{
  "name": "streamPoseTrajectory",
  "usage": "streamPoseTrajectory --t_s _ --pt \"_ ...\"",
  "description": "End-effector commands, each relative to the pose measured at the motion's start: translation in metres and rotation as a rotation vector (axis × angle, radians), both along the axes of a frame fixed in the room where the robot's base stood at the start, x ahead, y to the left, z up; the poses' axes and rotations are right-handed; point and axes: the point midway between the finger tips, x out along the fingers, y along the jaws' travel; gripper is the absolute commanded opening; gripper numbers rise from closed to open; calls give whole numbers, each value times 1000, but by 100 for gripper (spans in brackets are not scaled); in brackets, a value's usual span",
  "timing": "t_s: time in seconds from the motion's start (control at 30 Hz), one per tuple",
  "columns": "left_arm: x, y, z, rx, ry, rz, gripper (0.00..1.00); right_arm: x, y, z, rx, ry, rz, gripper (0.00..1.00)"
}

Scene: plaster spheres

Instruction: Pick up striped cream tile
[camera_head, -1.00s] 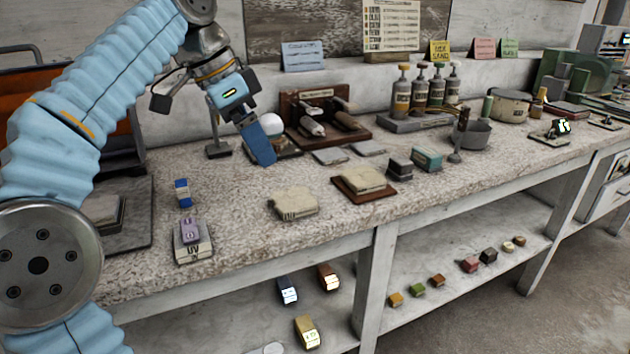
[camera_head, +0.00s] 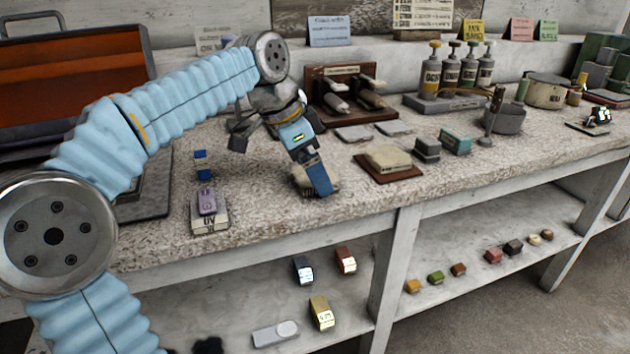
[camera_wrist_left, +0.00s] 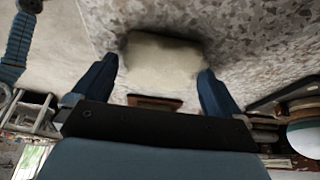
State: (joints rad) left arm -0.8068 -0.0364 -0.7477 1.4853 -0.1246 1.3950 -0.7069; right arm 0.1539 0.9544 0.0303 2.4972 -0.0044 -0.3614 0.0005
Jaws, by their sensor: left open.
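A pale cream tile (camera_head: 301,180) lies on the speckled bench top near its front edge, partly hidden behind my left gripper. In the wrist view the cream tile (camera_wrist_left: 165,62) sits between the fingertips, blurred; I cannot make out stripes on it. My left gripper (camera_head: 316,187) points down over the tile. Its two blue fingers (camera_wrist_left: 158,72) are apart, one to each side of the tile, with no clear contact. A second cream tile (camera_head: 388,156) rests on a brown board (camera_head: 390,175) to the right. My right gripper is not in view.
A lilac block (camera_head: 207,200) sits on a pale block (camera_head: 210,220) to the left, with a small blue block (camera_head: 202,170) behind. A wooden rack (camera_head: 345,82) stands behind the gripper. The lower shelf (camera_head: 380,285) holds several small blocks.

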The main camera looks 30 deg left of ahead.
Motion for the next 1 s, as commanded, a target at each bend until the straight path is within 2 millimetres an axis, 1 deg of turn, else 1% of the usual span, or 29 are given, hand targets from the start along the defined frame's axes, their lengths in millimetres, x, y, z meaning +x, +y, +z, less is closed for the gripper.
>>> streamPoseTrajectory --t_s 0.1,0.27,0.37,0.6,0.7,1.0 --pt "2 -2 -5 0 -1 -1 100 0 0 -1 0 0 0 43" --pt "2 -2 -5 0 -1 0 100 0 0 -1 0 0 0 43" --pt "2 -2 -5 0 -1 0 86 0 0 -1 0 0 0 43" --pt "2 -2 -5 -1 -1 0 49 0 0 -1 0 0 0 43" --pt "2 -2 -5 0 -1 0 35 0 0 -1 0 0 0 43" --pt "2 -1 -1 -1 -2 0 35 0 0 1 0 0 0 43"
